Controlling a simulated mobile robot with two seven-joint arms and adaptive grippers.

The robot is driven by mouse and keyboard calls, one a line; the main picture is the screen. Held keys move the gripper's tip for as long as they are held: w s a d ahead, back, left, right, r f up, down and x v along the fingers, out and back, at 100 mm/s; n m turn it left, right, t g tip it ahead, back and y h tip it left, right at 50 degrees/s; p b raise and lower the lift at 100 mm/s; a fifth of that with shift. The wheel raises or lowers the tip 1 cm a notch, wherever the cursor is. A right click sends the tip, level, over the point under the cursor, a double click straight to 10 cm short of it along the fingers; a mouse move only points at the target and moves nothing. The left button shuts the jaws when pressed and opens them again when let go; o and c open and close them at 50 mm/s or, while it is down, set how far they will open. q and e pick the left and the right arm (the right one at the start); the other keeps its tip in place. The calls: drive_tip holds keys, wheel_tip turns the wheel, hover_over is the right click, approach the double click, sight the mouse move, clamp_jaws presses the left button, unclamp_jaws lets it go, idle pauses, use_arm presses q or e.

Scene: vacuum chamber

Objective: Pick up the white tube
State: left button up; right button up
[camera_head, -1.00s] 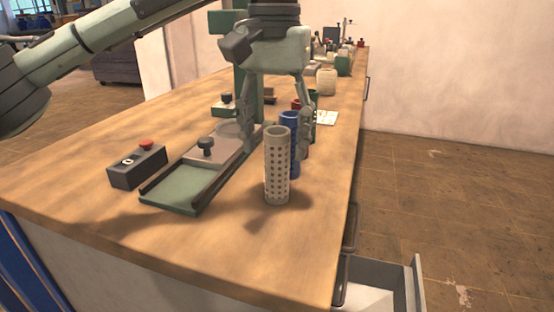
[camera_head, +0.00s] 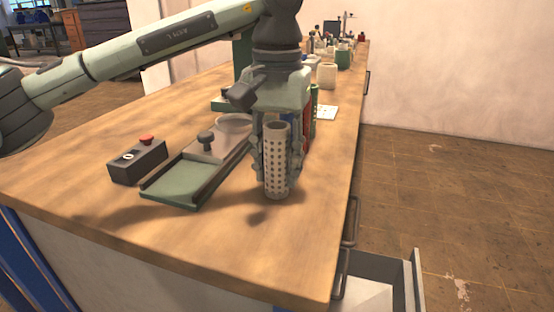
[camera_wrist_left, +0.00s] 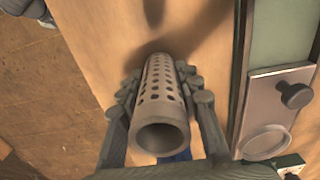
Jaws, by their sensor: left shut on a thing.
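The white tube (camera_head: 276,165) is a pale, perforated, hollow cylinder near the front right of the wooden bench. It looks upright, just above or on the bench top; I cannot tell which. My left gripper (camera_head: 278,168) comes down from above, with a finger on each side of the tube. In the left wrist view the tube (camera_wrist_left: 158,110) sits between the fingers of my left gripper (camera_wrist_left: 160,90), its open end toward the camera. The gripper is shut on it. My right gripper is not in view.
A green sliding-tray device (camera_head: 180,188) and a black box with a red button (camera_head: 137,161) stand left of the tube. Red and green tubes are partly hidden behind my gripper; a bit of blue (camera_wrist_left: 178,157) shows below the tube. An open drawer (camera_head: 385,285) juts out at lower right.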

use_arm(q)
drive_tip(key=shift+c, duration=1.3)
drive_tip(key=shift+r, duration=0.35)
drive_tip(key=r, duration=0.4)
drive_tip(key=shift+s+d, duration=0.3)
drive_tip(key=shift+s, duration=0.1)
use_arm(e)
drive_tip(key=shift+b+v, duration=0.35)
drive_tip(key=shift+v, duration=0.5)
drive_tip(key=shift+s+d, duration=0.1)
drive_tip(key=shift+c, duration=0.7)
use_arm(q)
drive_tip(key=s+d+r, duration=0.5)
drive_tip(key=s+r, duration=0.1)
drive_tip(key=s, duration=0.3)
drive_tip(key=shift+d+r, duration=0.15)
drive_tip(key=shift+d, duration=0.15)
drive_tip(key=shift+s, duration=0.2)
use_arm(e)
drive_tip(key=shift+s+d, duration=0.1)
